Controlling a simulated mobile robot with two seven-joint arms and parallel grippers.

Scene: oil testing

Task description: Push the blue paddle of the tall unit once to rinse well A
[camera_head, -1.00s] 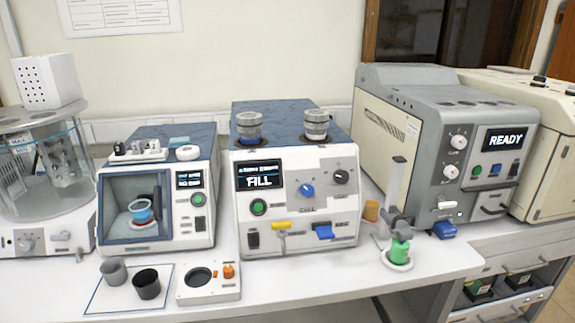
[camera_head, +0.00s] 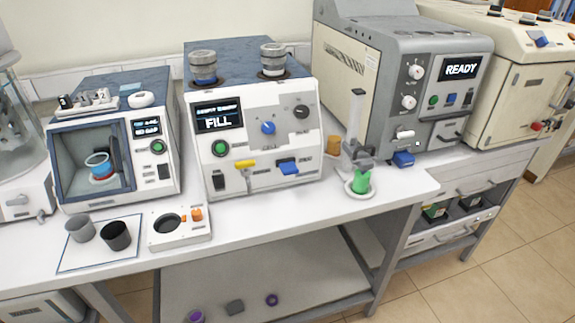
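The middle white unit (camera_head: 255,170) has a dark top and a display reading "FILL". On its lower front, a blue paddle (camera_head: 288,167) sticks out at the right and a yellow paddle (camera_head: 245,165) at the left. A blue knob (camera_head: 268,128) and a black knob sit above them. The larger grey unit (camera_head: 385,50) on the right reads "READY". A blue piece (camera_head: 403,159) juts from its lower front; I cannot tell whether it is a paddle. No label for well A is legible. Neither of my grippers is in view.
A stand with a green container (camera_head: 361,182) stands near the table's front right. A white block (camera_head: 179,237), a grey cup (camera_head: 80,229) and a black cup (camera_head: 116,235) lie front left. A chamber unit (camera_head: 120,140) stands left. The bench edge before the middle unit is clear.

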